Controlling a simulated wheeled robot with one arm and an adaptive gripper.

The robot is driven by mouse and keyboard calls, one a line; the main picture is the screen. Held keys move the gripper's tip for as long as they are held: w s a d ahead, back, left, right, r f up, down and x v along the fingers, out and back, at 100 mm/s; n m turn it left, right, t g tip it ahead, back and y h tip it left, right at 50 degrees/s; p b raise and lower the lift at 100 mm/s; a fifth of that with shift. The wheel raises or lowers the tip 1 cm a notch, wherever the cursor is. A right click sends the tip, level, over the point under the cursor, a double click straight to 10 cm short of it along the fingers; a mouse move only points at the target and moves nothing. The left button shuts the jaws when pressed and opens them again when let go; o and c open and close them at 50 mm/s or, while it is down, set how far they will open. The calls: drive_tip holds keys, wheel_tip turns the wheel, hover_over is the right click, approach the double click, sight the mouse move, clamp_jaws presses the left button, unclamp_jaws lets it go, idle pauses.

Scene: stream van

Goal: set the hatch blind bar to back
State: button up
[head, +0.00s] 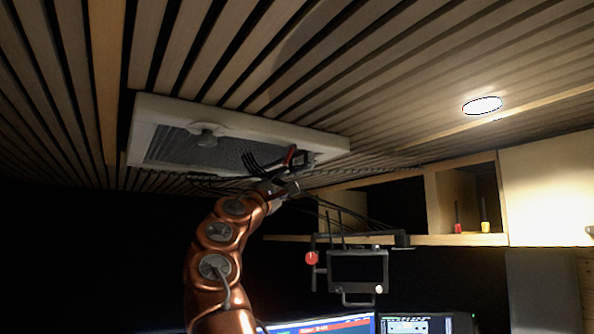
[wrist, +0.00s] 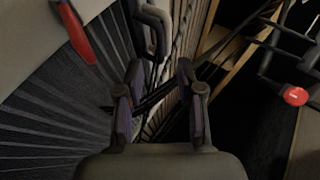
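A dark pleated blind (wrist: 50,110) fills the left of the wrist view. I cannot clearly make out the blind bar. My gripper (wrist: 158,105) is open, its two fingers apart, with dark strands behind the gap. In the head view it is below the frame's right end.
A monitor on a bracket (head: 358,268) with a red round knob (head: 311,258) hangs below right of my arm. Open shelves (head: 465,240) and a pale cupboard (head: 548,190) stand at right. Dark cables run near my gripper. A lit lamp (head: 482,105) is in the ceiling.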

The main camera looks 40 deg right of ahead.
sight(299, 170)
drive_tip(key=p+x, duration=0.4)
drive_tip(key=x, duration=0.1)
drive_tip(key=shift+w+d+r+p, duration=0.15)
drive_tip(key=shift+d+r+p, duration=0.05)
drive_tip(key=shift+r+p, duration=0.15)
drive_tip(key=shift+w+d+r+p, duration=0.15)
drive_tip(key=shift+d+r+p, duration=0.05)
drive_tip(key=shift+d+p, duration=0.3)
drive_tip(key=shift+f, duration=0.1)
clamp_jaws()
drive_tip(key=shift+d, duration=0.1)
